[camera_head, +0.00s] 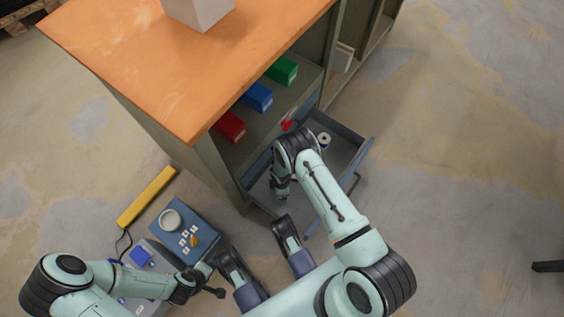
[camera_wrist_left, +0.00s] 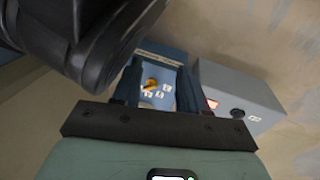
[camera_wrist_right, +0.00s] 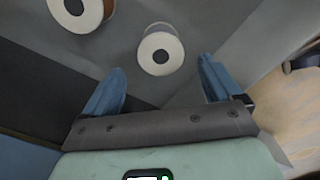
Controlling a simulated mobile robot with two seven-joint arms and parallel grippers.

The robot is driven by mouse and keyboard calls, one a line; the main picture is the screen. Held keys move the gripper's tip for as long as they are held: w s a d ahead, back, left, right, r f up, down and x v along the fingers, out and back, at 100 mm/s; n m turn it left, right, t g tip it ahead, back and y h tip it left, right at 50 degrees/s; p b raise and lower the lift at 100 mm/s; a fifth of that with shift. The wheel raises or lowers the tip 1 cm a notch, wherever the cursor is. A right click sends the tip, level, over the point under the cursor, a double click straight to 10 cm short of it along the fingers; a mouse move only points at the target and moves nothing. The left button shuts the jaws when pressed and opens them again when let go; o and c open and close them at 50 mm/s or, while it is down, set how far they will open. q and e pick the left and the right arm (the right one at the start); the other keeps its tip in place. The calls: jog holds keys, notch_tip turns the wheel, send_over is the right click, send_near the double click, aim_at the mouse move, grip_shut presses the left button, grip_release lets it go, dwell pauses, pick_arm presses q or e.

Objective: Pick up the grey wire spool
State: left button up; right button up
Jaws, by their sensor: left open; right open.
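In the right wrist view, a spool with a white round face and dark centre hole (camera_wrist_right: 160,50) lies ahead of my right gripper (camera_wrist_right: 162,70), roughly in line with the gap between its open fingers and apart from them. Its wound side looks pale grey. A second spool with a brown winding (camera_wrist_right: 82,12) is cut off at the upper left. In the head view, one spool (camera_head: 323,141) shows in the open drawer (camera_head: 348,170); which one is unclear. My right gripper (camera_head: 281,192) hangs over the drawer, partly hidden by its arm. My left gripper (camera_wrist_left: 158,82) is open and empty, facing a blue box.
The orange-topped cabinet (camera_head: 150,60) holds red (camera_head: 230,126), blue (camera_head: 257,97) and green (camera_head: 283,70) bins above the drawer. A red item (camera_head: 287,125) is near the drawer's back. A blue socket box (camera_head: 206,218) and a grey box (camera_wrist_left: 235,98) stand at the left.

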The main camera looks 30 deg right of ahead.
notch_tip(320, 180, down, 4)
jog(key=shift+s+d+f+b, duration=0.15)
jog(key=shift+b, duration=0.65)
jog(key=c, duration=1.3)
pick_arm(q)
jog(key=shift+g, duration=0.6)
jog(key=s, duration=0.1)
jog(key=s+f, duration=0.2)
jog(key=shift+s+a+f, duration=0.15)
jog(key=shift+a+f, duration=0.1)
